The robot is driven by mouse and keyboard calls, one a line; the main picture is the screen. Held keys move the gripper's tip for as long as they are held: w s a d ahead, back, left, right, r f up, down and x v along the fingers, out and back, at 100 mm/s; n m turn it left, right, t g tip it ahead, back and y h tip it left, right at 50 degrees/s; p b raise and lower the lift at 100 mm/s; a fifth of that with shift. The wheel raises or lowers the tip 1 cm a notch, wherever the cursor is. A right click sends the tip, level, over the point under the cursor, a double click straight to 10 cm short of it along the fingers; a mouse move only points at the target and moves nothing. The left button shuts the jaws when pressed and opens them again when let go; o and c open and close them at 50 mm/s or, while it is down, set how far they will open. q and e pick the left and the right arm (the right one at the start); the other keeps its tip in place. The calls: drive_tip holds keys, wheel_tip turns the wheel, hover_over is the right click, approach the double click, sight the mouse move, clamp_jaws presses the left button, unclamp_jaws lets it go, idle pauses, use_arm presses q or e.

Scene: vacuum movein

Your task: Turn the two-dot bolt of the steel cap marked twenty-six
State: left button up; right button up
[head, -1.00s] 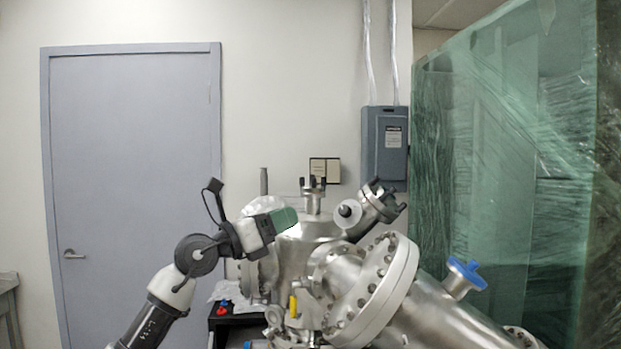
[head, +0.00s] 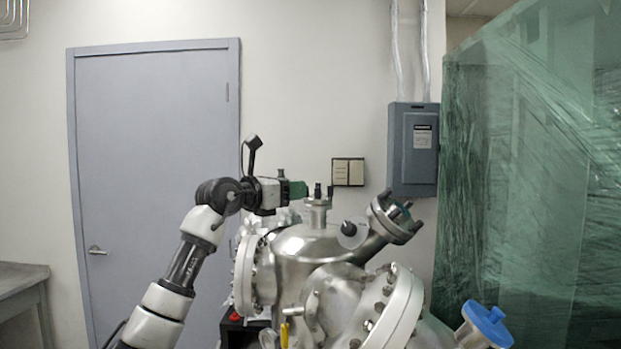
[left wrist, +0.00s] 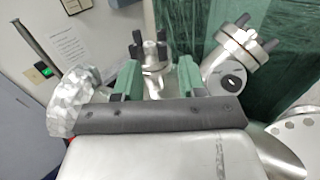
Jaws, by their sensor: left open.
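The steel vessel (head: 300,262) carries a small upright capped port (head: 318,207) with dark bolts on top. A second, angled cap (head: 393,222) with dark bolts sits to its right. No number or bolt dots are readable, so I cannot tell which cap is marked twenty-six. My left gripper (head: 301,189) is just left of the upright port, near bolt height. In the left wrist view its green fingers (left wrist: 160,66) are apart and empty, with the upright port (left wrist: 152,58) showing between and beyond them. The angled cap (left wrist: 240,48) is to their right there. My right gripper is not in view.
A large bolted flange (head: 397,310) and a blue-capped port (head: 487,323) are at the front right. Green wrapped sheeting (head: 535,170) stands at the right. A grey electrical box (head: 413,148) is on the wall behind.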

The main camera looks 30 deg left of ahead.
sight(316, 188)
use_arm(q)
drive_tip(key=p+x, duration=0.1)
drive_tip(key=x, duration=0.2)
drive_tip(key=p+x, duration=0.1)
drive_tip(key=x, duration=0.2)
drive_tip(key=shift+w+d+f, duration=0.2)
drive_tip(key=shift+w, duration=0.05)
drive_tip(key=shift+s+a, duration=0.1)
drive_tip(key=shift+s, duration=0.05)
drive_tip(key=shift+c, duration=2.2)
clamp_jaws()
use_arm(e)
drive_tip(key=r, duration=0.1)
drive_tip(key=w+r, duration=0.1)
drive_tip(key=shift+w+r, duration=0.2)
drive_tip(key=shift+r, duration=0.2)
